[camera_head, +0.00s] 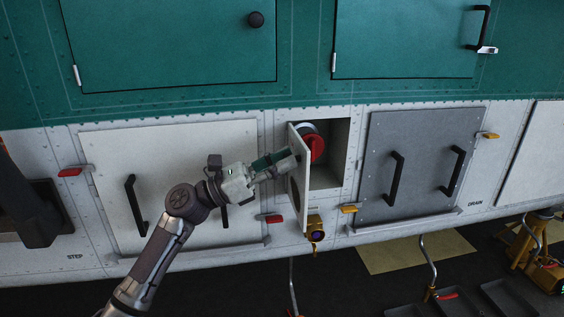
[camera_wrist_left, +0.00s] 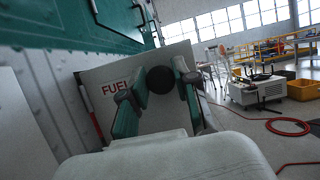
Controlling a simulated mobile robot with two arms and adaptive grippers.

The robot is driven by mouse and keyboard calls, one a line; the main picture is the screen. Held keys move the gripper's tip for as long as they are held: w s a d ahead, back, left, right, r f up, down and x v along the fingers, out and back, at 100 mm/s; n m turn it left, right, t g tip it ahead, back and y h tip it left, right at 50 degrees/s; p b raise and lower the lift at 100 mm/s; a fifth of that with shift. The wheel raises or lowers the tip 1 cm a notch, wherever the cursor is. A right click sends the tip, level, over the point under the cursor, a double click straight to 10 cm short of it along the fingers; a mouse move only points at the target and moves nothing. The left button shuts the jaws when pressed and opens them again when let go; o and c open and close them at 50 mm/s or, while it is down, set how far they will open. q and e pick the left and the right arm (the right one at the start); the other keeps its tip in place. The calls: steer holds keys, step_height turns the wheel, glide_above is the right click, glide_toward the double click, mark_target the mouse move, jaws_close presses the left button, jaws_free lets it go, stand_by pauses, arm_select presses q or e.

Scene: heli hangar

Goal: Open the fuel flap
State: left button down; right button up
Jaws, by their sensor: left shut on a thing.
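The fuel flap (camera_head: 299,185) stands swung out from the white hull panel at a steep angle, hinged on the left of its square opening. Behind it a red cap (camera_head: 314,149) shows inside the recess. In the left wrist view the flap's face (camera_wrist_left: 95,77) carries the red word FUEL and a round black knob (camera_wrist_left: 160,80). My left gripper (camera_head: 288,161) is at the flap's outer face. In the left wrist view its fingers (camera_wrist_left: 158,97) are shut on the knob, one on each side. The right gripper is not in view.
A white panel with black handles (camera_head: 137,205) lies left of the flap. A grey panel (camera_head: 418,165) with two handles lies right. Red and yellow latches stick out, including a red one (camera_head: 270,219). A yellow fitting (camera_head: 315,232) hangs below the flap.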

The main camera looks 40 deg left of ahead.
arm_select(q)
steer(key=c, duration=0.9)
jaws_free()
steer(key=shift+d, duration=0.1)
steer(key=v, duration=1.2)
steer(key=shift+r, duration=0.1)
